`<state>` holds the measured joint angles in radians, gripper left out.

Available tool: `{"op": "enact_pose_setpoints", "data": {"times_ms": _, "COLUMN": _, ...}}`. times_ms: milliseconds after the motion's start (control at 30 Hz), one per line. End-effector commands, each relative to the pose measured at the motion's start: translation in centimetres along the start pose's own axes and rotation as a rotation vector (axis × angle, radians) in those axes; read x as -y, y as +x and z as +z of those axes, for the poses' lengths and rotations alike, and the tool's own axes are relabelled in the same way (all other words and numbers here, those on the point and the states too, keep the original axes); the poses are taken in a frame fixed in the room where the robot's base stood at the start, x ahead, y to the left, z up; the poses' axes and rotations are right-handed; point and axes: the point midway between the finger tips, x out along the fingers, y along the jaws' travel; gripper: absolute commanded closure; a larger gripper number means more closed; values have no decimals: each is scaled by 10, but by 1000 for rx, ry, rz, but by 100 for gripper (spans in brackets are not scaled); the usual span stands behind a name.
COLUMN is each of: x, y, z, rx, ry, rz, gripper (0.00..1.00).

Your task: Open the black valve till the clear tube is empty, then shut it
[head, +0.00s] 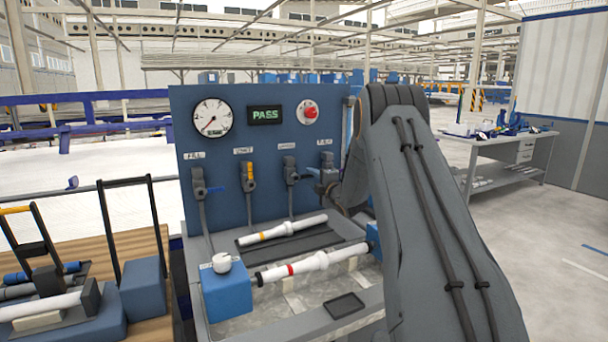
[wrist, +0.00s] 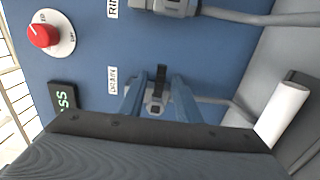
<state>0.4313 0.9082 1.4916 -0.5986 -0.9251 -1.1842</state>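The black valve handle (wrist: 161,77) sits on the valve under the label "DRAIN" and lies sideways across it. In the wrist view my gripper (wrist: 158,92) is open, one blue finger on each side of the valve, with gaps to the handle. In the head view the black handle (head: 303,178) is third along the blue panel, and my gripper (head: 318,176) reaches it from the right. A narrow upright blue column (head: 347,128) at the panel's right edge is partly behind my arm; I cannot tell whether it is the clear tube.
A gauge (head: 213,117), a green "PASS" display (head: 265,115) and a red knob (head: 310,113) are on the panel. Valves with blue (head: 215,189) and yellow (head: 249,171) handles stand left. A red-banded white pipe (head: 312,262) lies between blue blocks below.

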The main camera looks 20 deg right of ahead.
Motion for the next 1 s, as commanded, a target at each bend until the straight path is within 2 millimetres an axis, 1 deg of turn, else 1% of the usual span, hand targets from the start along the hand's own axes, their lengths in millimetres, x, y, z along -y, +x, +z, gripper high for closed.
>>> {"op": "enact_pose_setpoints", "data": {"times_ms": 300, "x": 0, "y": 45, "z": -1, "rx": 0, "ry": 2, "rz": 0, "gripper": 70}}
{"op": "enact_pose_setpoints", "data": {"times_ms": 500, "x": 1, "y": 63, "z": -1, "rx": 1, "ry": 4, "rz": -2, "gripper": 70}}
{"op": "enact_pose_setpoints", "data": {"times_ms": 667, "x": 0, "y": 68, "z": -1, "rx": 1, "ry": 4, "rz": -2, "gripper": 70}}
{"op": "enact_pose_setpoints", "data": {"times_ms": 900, "x": 0, "y": 69, "z": -1, "rx": 1, "ry": 4, "rz": -2, "gripper": 70}}
{"op": "enact_pose_setpoints", "data": {"times_ms": 933, "x": 0, "y": 69, "z": -1, "rx": 1, "ry": 4, "rz": -2, "gripper": 73}}
{"op": "enact_pose_setpoints", "data": {"times_ms": 1000, "x": 0, "y": 69, "z": -1, "rx": 1, "ry": 4, "rz": -2, "gripper": 85}}
